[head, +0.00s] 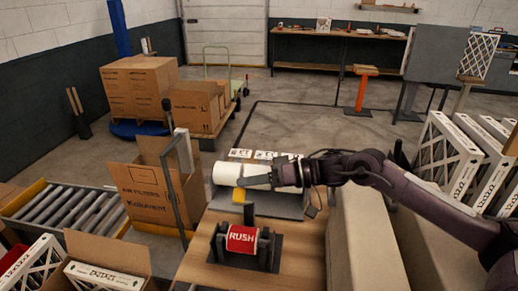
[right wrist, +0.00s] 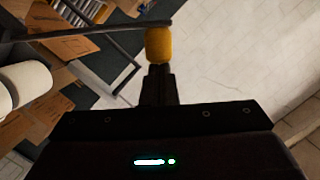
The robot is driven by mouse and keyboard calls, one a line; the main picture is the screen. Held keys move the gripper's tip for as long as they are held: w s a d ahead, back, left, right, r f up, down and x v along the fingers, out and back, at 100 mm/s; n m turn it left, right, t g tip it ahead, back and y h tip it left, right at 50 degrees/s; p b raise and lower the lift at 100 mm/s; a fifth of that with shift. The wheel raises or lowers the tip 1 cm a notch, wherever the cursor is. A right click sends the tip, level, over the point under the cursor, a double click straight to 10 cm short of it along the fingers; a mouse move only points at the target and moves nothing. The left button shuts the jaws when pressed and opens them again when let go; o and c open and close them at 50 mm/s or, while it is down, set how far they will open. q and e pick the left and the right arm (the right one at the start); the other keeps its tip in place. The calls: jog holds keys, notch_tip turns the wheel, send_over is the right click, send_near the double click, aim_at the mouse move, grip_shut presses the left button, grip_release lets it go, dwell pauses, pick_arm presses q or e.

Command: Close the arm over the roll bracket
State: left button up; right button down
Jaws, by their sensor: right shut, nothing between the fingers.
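A white roll (head: 226,174) lies across the middle of the bench behind the red RUSH roll. In the right wrist view, white rolls (right wrist: 30,82) show at the left edge. A thin dark bar (right wrist: 90,33) with a yellow knob (right wrist: 158,45) on its end crosses the top of that view; it looks like the bracket's arm. My right gripper (head: 243,182) reaches in from the right, beside the white roll. Its fingers (right wrist: 158,74) are shut and empty, with the knob just beyond their tips. I cannot tell whether they touch it. My left gripper is out of view.
A red RUSH roll (head: 242,239) sits in a dark stand at the bench front. An open cardboard box (head: 150,195) and a roller conveyor (head: 68,212) are at left. White-framed filters (head: 450,155) stand at right. Bare wood bench (head: 300,262) shows at the front.

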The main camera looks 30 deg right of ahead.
aim_at(243, 196)
jog(key=shift+s+a+f+n, duration=0.4)
jog(key=shift+s+f+n, duration=0.05)
jog(key=shift+s, duration=0.2)
jog(key=shift+s+a+f+n, duration=0.4)
jog(key=shift+s+n, duration=0.05)
jog(key=shift+s, duration=0.15)
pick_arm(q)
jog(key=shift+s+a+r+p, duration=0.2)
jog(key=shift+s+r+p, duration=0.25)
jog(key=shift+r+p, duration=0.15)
pick_arm(e)
jog(key=shift+s+a+f, duration=0.5)
jog(key=shift+s+f, duration=0.15)
jog(key=shift+f, duration=0.15)
